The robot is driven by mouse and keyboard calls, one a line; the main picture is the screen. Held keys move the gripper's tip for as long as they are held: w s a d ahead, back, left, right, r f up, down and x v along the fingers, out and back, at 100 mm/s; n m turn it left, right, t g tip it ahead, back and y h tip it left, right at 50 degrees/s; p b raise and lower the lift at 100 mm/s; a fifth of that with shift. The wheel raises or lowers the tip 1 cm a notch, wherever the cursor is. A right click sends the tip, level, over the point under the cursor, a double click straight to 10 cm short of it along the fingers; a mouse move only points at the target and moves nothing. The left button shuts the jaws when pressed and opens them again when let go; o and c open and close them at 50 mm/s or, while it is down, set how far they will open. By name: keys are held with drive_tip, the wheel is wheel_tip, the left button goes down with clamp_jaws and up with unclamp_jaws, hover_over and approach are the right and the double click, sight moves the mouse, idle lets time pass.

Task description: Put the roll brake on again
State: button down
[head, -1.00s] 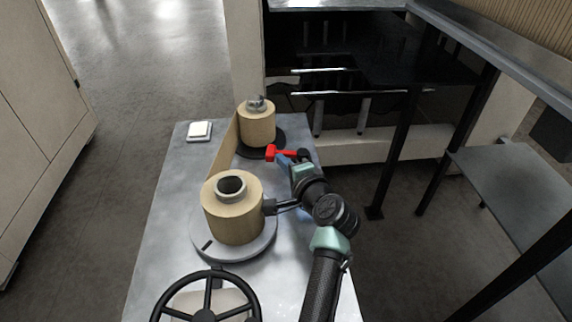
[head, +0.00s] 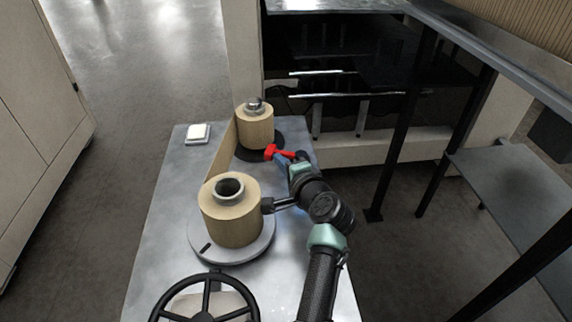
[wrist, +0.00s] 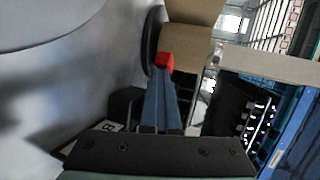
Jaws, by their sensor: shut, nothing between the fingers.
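The roll brake's red lever (head: 271,152) stands beside the far kraft roll (head: 255,128), on its right front side. Its red end also shows in the wrist view (wrist: 164,61), right at the tips of my fingers. My gripper (head: 279,157) has blue fingers, which are shut together with nothing between them. The fingertips are against or just short of the lever; I cannot tell if they touch. The wrist view shows the shut fingers (wrist: 161,84) pointing at the red end, covering part of the lever. The far roll sits on a dark disc (head: 273,143).
A near kraft roll (head: 231,215) stands on a grey turntable (head: 232,252), with a paper web (head: 222,150) running to the far roll. A black handwheel (head: 207,316) is in front. A white square block (head: 198,132) lies at the back left. Dark frame posts (head: 403,140) stand to the right.

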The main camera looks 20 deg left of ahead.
drive_tip(key=p+v, duration=0.1)
drive_tip(key=v, duration=1.2)
